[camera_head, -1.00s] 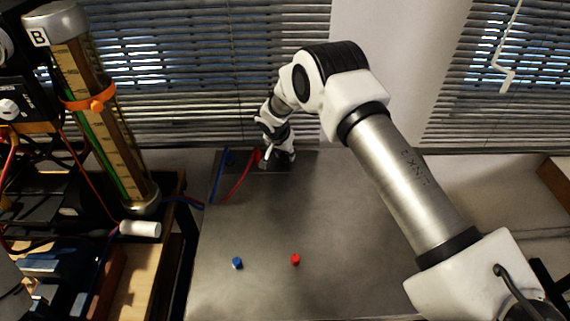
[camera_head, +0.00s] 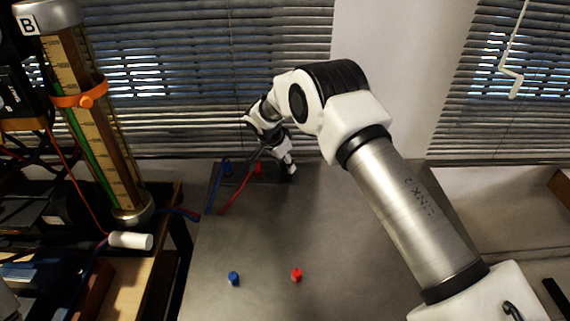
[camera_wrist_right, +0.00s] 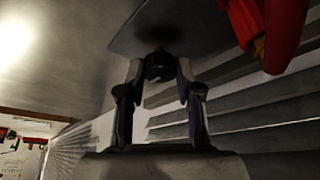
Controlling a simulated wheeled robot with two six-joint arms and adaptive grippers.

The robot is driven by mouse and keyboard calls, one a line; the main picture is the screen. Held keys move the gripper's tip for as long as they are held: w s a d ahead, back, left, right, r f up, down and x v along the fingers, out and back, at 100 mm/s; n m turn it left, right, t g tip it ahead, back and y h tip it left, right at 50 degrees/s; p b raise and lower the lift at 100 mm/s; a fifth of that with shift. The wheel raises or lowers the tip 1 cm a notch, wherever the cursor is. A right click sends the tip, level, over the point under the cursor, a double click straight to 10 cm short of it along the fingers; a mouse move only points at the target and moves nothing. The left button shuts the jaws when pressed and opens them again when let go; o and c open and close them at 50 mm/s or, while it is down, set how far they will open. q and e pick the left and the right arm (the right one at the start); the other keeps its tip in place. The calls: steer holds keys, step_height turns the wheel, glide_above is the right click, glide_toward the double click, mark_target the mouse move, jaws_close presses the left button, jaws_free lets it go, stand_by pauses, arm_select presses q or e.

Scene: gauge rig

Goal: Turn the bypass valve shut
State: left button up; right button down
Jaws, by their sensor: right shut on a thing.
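My right gripper (camera_head: 287,169) reaches down at the back of the grey table, just right of the red fitting (camera_head: 257,168). In the right wrist view, its fingers (camera_wrist_right: 158,72) are closed around a small dark knob (camera_wrist_right: 158,66), which I take to be the bypass valve, on a grey plate (camera_wrist_right: 190,22). The gripper hides most of the knob in the head view, so how far it is turned cannot be told. The red fitting also shows large at the upper right of the wrist view (camera_wrist_right: 283,30). My left gripper is not in view.
A blue fitting (camera_head: 227,168) stands left of the red one, and blue and red hoses run from them. A blue cap (camera_head: 233,278) and a red cap (camera_head: 297,275) lie on the open tabletop (camera_head: 260,235). A gauge tube (camera_head: 95,120) stands left; blinds are behind.

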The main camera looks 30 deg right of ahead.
steer(key=c, duration=0.8)
jaws_free()
steer(key=shift+o, duration=0.2)
steer(key=v, duration=1.2)
